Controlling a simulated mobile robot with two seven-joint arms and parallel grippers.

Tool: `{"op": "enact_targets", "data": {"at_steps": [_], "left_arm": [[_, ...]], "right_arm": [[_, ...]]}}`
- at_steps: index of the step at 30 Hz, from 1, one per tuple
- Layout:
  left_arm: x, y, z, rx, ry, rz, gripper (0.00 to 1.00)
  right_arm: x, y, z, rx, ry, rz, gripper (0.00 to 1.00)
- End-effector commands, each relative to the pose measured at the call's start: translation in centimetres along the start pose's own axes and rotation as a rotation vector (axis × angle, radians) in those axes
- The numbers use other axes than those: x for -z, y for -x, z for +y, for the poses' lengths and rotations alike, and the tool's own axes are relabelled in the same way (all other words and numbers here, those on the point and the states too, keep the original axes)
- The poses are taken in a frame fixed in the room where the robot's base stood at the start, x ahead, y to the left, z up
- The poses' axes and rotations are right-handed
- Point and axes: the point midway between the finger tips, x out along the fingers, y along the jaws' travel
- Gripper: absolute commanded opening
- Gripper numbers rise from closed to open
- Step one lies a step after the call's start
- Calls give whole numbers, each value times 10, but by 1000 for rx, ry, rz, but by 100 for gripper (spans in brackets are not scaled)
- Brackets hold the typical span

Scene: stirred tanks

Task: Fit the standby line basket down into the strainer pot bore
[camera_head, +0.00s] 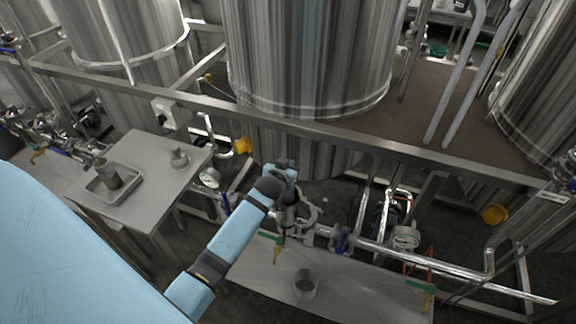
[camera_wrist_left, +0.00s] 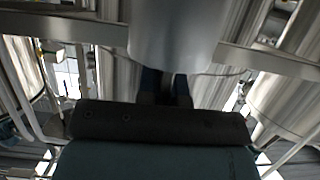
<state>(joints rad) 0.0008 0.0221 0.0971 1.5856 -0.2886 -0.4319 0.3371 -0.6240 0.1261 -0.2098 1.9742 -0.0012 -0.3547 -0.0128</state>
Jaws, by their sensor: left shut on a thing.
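My left gripper (camera_head: 289,206) reaches in over the pipework in front of the middle tank and points down. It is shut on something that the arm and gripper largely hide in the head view. In the left wrist view a smooth grey metal cylinder (camera_wrist_left: 177,32) stands just beyond the dark fingers (camera_wrist_left: 166,90); I cannot tell whether it is the held basket. Metal fittings (camera_head: 312,213) are close beside the gripper; I cannot make out the strainer pot bore among them. A small open metal cup (camera_head: 305,284) stands on the low front bench. My right gripper is not in view.
A steel rail (camera_head: 300,127) crosses behind the gripper. Gauges, valves and pipes crowd both sides. The low bench (camera_head: 360,290) is mostly bare.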

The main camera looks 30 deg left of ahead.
Motion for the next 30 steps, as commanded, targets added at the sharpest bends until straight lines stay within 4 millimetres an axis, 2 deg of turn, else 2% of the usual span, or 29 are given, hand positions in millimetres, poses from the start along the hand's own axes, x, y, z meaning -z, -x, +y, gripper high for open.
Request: {"op": "enact_targets", "data": {"at_steps": [30], "left_arm": [[-24, -10, 0, 0, 0, 1, 0]], "right_arm": [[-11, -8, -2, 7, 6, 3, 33]]}}
